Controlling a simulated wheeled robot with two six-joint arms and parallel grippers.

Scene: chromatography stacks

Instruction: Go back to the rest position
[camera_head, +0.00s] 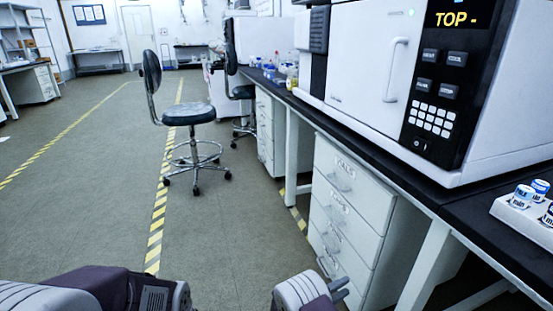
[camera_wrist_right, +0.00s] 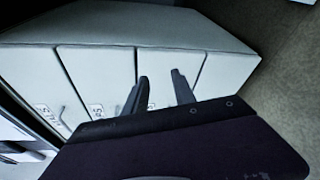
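My right gripper (camera_head: 340,288) shows at the bottom of the head view, in front of the white drawer unit, with part of its arm cut off by the lower edge. In the right wrist view its two dark fingers (camera_wrist_right: 160,90) stand apart with nothing between them, and the drawer fronts lie beyond. My left arm comes in at the bottom left of the head view, but its gripper fingers do not show.
A white drawer unit (camera_head: 345,212) stands under the black bench top (camera_head: 400,172). A large white instrument (camera_head: 365,70) sits on the bench, with a vial rack (camera_head: 520,212) at right. A stool (camera_head: 188,115) stands on the floor at left. Open floor (camera_head: 85,190) lies left.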

